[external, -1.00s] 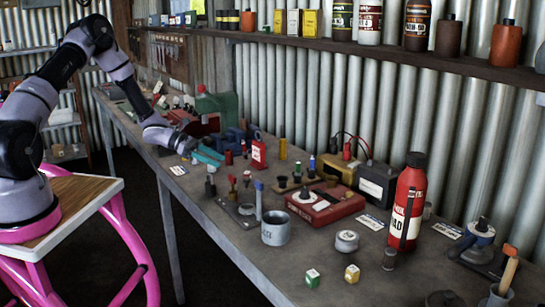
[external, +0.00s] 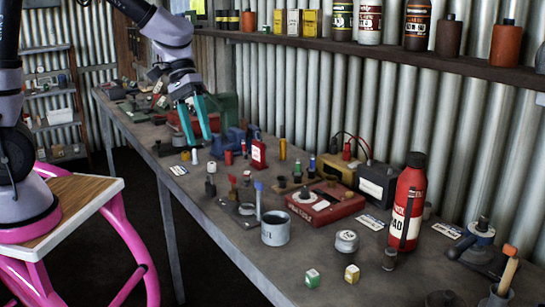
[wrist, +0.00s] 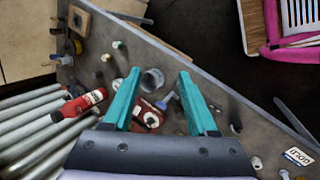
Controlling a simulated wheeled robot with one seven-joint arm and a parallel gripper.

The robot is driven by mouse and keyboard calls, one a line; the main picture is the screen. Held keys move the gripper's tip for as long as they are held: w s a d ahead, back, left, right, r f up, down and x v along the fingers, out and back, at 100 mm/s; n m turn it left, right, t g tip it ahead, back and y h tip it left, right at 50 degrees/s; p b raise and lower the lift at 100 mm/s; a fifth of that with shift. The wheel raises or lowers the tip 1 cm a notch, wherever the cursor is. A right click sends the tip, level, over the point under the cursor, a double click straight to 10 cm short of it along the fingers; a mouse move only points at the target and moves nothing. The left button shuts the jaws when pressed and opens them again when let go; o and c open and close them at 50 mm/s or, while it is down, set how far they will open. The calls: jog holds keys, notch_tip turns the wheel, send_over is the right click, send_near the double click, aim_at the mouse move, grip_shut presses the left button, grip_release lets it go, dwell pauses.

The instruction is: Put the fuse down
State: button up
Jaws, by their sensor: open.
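My gripper (external: 198,142) points down with its two teal fingers apart and nothing between them. It is raised over the left part of the workbench. In the wrist view its fingertips (wrist: 159,73) are also spread and empty. A small white cylinder (external: 194,157) stands upright on the bench just below the fingers in the external view, with a small orange-tipped piece (external: 185,155) beside it. The white one looks like the fuse, but it is too small to be sure. A white label card (external: 178,170) lies in front of them, and it shows in the wrist view (wrist: 297,156).
The long grey workbench (external: 225,235) is crowded. A grey mug (external: 275,229), red case (external: 325,208) and red bottle (external: 407,205) are further right. The bench's front strip is mostly bare.

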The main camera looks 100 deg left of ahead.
jog(key=s+d+r+m+t+y, duration=0.3)
jog(key=s+d+r+m+y, duration=0.2)
jog(key=s+d+r+m, duration=0.8)
jog(key=s+d+m, duration=0.1)
jog(key=d+m, duration=0.1)
jog(key=m, duration=0.2)
jog(key=shift+s+r, duration=0.15)
jog(key=shift+s, duration=0.1)
dwell(0.6)
jog(key=shift+o, duration=0.5)
jog(key=shift+w+y, duration=0.1)
jog(key=shift+y, duration=0.2)
